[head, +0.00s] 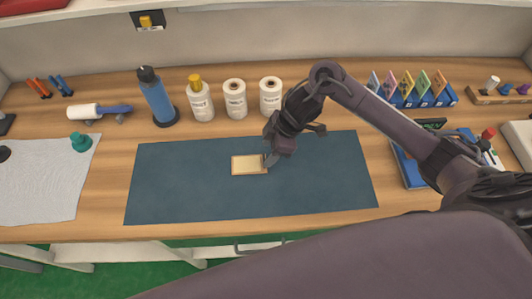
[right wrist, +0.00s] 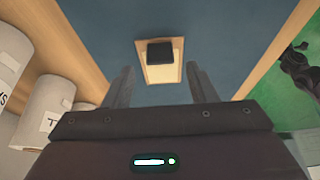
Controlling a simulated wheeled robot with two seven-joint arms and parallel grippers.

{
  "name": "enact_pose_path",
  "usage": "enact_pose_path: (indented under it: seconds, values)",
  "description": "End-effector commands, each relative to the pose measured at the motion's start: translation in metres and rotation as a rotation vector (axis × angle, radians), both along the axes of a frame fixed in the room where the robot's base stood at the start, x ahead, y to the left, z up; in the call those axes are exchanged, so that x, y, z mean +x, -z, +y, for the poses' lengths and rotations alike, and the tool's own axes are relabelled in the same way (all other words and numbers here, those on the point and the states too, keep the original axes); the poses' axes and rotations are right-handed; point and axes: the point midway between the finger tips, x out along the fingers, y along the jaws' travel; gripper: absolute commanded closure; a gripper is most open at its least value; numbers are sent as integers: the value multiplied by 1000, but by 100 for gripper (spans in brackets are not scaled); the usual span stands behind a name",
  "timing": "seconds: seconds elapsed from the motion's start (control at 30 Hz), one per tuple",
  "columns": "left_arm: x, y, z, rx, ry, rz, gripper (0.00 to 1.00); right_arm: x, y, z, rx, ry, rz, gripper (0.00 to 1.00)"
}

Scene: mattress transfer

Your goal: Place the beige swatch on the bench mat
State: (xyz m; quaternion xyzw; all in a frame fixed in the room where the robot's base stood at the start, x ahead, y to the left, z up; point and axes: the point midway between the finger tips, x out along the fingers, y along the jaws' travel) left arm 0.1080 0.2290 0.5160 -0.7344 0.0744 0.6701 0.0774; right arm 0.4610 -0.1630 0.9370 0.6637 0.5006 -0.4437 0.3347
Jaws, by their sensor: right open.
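The beige swatch (head: 247,165) lies flat near the middle of the dark blue bench mat (head: 170,190). My right gripper (head: 272,158) is over the mat at the swatch's right end, with its fingers open. In the right wrist view the swatch (right wrist: 160,75) shows ahead of and between the two spread fingers (right wrist: 161,88), with the mat (right wrist: 225,45) around it. A small black square covers part of the swatch there; I cannot tell what it is. The fingers are not closed on anything. My left gripper is out of view.
A blue bottle (head: 157,98), a yellow-capped bottle (head: 200,102) and two white rolls (head: 235,100) stand behind the mat. A rack of coloured cards (head: 410,92) and a blue tray (head: 408,165) are at the right. A pale cloth (head: 45,180) lies left. The mat's left part is clear.

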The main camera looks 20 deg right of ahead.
Motion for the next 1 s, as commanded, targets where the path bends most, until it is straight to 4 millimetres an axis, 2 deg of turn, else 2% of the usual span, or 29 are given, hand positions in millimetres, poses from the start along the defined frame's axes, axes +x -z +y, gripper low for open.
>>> enact_pose_path:
  seconds: [0.2, 0.4, 0.6, 1.0]
  values:
    - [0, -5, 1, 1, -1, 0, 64, -4, -48, -20, -6, -1, -7, 48]
    - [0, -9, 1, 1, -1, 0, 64, -7, -76, -31, -3, 0, -4, 48]
    - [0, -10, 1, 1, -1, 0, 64, -10, -86, -34, 0, 0, 0, 48]
    - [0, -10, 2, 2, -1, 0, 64, -10, -86, -34, 0, 0, 1, 48]
